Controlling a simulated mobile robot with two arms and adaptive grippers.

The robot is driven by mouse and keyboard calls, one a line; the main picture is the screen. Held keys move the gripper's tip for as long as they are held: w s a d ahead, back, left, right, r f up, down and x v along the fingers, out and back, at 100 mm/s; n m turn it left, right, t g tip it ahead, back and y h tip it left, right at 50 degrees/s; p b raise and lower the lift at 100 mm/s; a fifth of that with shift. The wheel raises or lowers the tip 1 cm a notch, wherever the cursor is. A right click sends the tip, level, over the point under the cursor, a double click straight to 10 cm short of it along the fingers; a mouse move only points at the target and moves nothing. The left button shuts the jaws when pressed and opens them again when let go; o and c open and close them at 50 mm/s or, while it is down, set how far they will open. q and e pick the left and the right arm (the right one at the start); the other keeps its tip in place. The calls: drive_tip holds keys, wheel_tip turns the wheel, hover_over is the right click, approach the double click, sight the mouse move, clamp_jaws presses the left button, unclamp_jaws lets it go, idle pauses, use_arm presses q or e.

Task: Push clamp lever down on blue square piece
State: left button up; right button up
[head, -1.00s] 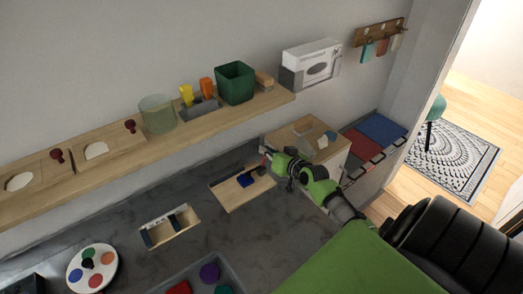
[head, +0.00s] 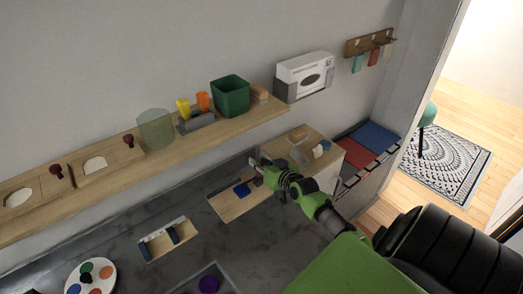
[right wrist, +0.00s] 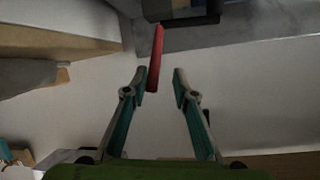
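The blue square piece (head: 241,189) lies on the wooden board (head: 228,207) on the dark counter. A small dark clamp part (head: 257,181) shows just right of it, partly hidden by my right gripper (head: 258,164). In the right wrist view a red lever (right wrist: 156,58) stands upright just beyond the fingertips, closer to the left finger. My right gripper (right wrist: 160,80) is open there, its fingers apart with a gap between them; contact with the lever is unclear. My left gripper is not in view.
A wooden shelf (head: 100,175) runs along the wall behind, with a green bin (head: 231,95). A small open wooden box (head: 168,240) lies left of the board. A wooden cabinet top (head: 310,145) stands to the right. Dark counter lies free in front of the board.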

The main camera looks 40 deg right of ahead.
drive_tip(key=shift+d, duration=0.1)
drive_tip(key=shift+s, duration=0.55)
drive_tip(key=v, duration=1.1)
drive_tip(key=shift+a+r, duration=0.2)
